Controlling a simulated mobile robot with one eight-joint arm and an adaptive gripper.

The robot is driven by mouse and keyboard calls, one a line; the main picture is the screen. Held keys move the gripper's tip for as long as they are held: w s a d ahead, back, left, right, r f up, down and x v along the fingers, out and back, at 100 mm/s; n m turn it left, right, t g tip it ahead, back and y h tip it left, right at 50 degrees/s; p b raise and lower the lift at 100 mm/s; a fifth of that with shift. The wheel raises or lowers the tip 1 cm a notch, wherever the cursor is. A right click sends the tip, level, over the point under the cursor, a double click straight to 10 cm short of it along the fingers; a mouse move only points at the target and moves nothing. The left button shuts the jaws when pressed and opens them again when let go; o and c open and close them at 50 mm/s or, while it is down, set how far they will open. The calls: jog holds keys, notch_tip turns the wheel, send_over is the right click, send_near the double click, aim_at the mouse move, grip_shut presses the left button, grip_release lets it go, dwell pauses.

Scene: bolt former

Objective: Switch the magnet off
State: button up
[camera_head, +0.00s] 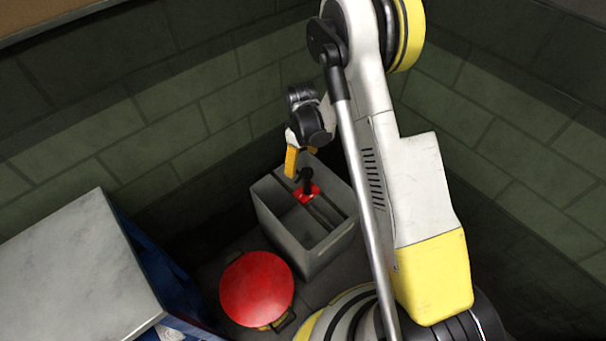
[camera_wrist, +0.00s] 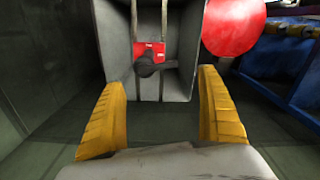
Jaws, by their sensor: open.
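A small red plate (camera_head: 310,195) with an upright black lever (camera_head: 306,178) sits inside an open grey box (camera_head: 281,222). I take the lever and plate to be the magnet's switch. In the wrist view the black lever (camera_wrist: 146,66) stands in front of the red plate (camera_wrist: 149,48), which bears tiny white marks too small to read. My gripper (camera_wrist: 163,84) is open and empty, its two yellow fingers wide apart. The lever shows ahead, between the fingers in the picture but beyond their tips. In the head view one yellow finger shows beside the box's back left corner, near the lever.
A round red disc (camera_head: 257,288) lies beside the box, and also shows in the wrist view (camera_wrist: 233,22). A grey-topped blue cabinet (camera_head: 75,265) stands at the left. Green block walls close in behind. My arm fills the right of the head view and hides part of the floor.

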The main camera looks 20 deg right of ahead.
aim_at(302, 176)
notch_tip(302, 176, down, 8)
jog(key=b, duration=0.2)
jog(key=shift+r+b, duration=0.25)
jog(key=shift+b, duration=0.05)
jog(key=c, duration=1.1)
jog(key=shift+w+a+m, duration=0.1)
jog(key=shift+w+m, duration=0.05)
jog(key=shift+m, duration=0.5)
jog(key=shift+w+a+m, duration=0.1)
jog(key=shift+w+m, duration=0.05)
jog(key=shift+m, duration=0.5)
jog(key=o, duration=1.1)
